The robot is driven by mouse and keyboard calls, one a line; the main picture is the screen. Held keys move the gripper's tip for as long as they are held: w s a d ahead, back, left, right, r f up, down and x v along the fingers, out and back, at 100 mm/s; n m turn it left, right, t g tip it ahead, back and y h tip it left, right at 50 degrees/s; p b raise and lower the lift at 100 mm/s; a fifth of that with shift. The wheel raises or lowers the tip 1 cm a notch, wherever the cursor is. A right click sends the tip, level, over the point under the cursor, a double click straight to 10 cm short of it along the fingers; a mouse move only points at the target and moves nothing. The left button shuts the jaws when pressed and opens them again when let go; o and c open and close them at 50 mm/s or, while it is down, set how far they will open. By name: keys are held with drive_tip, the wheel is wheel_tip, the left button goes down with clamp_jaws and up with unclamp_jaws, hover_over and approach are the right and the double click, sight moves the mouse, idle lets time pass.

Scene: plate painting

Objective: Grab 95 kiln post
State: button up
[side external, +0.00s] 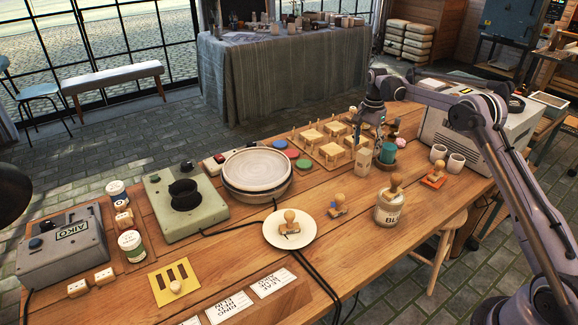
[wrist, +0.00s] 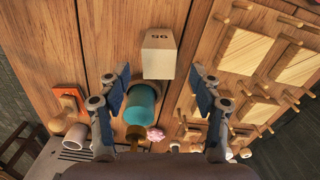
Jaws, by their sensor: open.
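The kiln post is a pale block marked 95 in the wrist view (wrist: 158,58). In the side view it looks like the beige upright post (side external: 363,163) on the wooden table, left of a teal cylinder (side external: 387,153). My gripper (side external: 375,126) is above and behind the post in the side view. In the wrist view my gripper (wrist: 161,78) is open, its blue-padded fingers spread wide. The post lies just beyond the fingertips, roughly centred between them and untouched. The teal cylinder also shows between the fingers, nearer the palm. Nothing is held.
A wooden board with pegs and square tiles (side external: 331,153) stands close by the post. A pink lump (wrist: 155,134) is near the teal cylinder.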

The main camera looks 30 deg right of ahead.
sight(363, 163)
drive_tip(key=shift+s+a+f, duration=0.1)
drive_tip(key=shift+a+f, duration=0.05)
drive_tip(key=shift+f, duration=3.9)
clamp_jaws()
